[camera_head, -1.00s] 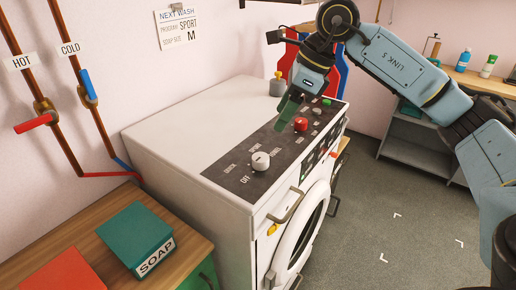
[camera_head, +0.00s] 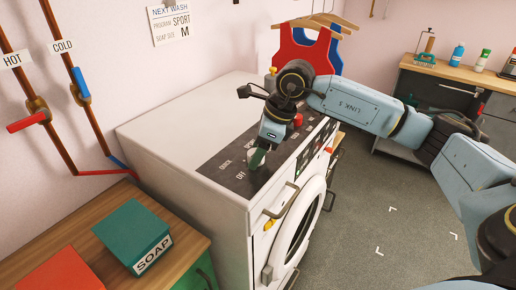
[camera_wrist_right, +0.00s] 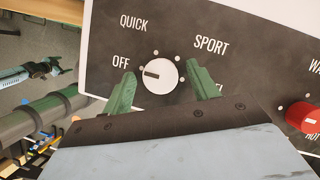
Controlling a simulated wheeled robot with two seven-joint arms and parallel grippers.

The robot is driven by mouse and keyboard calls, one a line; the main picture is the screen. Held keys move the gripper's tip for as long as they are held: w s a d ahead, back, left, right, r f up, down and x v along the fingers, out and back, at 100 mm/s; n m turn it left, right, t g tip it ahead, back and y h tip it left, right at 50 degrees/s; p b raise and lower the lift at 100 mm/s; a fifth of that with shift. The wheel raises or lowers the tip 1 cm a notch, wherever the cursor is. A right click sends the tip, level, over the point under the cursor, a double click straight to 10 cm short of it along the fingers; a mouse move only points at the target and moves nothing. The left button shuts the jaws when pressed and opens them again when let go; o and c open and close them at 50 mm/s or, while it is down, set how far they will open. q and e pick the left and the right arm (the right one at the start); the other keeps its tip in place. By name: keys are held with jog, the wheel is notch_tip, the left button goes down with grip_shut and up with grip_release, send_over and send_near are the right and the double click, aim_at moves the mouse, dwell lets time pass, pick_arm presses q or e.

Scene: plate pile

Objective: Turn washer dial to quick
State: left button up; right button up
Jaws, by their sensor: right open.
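The white washer dial (camera_wrist_right: 160,76) sits on the dark control panel (camera_wrist_right: 230,65) in the right wrist view. Its dark pointer mark points left, toward OFF; QUICK is printed up and left of it, SPORT up and right. My right gripper (camera_wrist_right: 162,90) is open, with one green finger on each side of the dial; I cannot tell whether they touch it. In the head view my right gripper (camera_head: 257,158) points down at the panel's near end on the white washer (camera_head: 175,125) and largely hides the dial. My left gripper is not in view.
A red dial (camera_wrist_right: 303,117) is further right on the panel. A note (camera_head: 170,22) on the wall reads program SPORT, soap size M. A green SOAP box (camera_head: 135,232) and a red box (camera_head: 62,270) are on the wooden counter at left. Floor right of the washer is clear.

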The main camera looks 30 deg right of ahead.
jog(key=shift+c, duration=0.3)
jog(key=c, duration=0.9)
jog(key=shift+m, duration=0.4)
jog(key=m+h+b, duration=0.1)
jog(key=m, duration=0.1)
jog(key=m+t+h+b, duration=0.1)
jog(key=m+b, duration=0.1)
jog(key=m, duration=0.1)
jog(key=shift+a+t, duration=0.15)
jog(key=shift+t, duration=0.15)
jog(key=m+h+b, duration=0.1)
jog(key=m, duration=0.2)
jog(key=shift+m, duration=0.3)
jog(key=shift+m+h+b, duration=0.45)
jog(key=shift+m+h, duration=0.15)
jog(key=shift+m, duration=0.6)
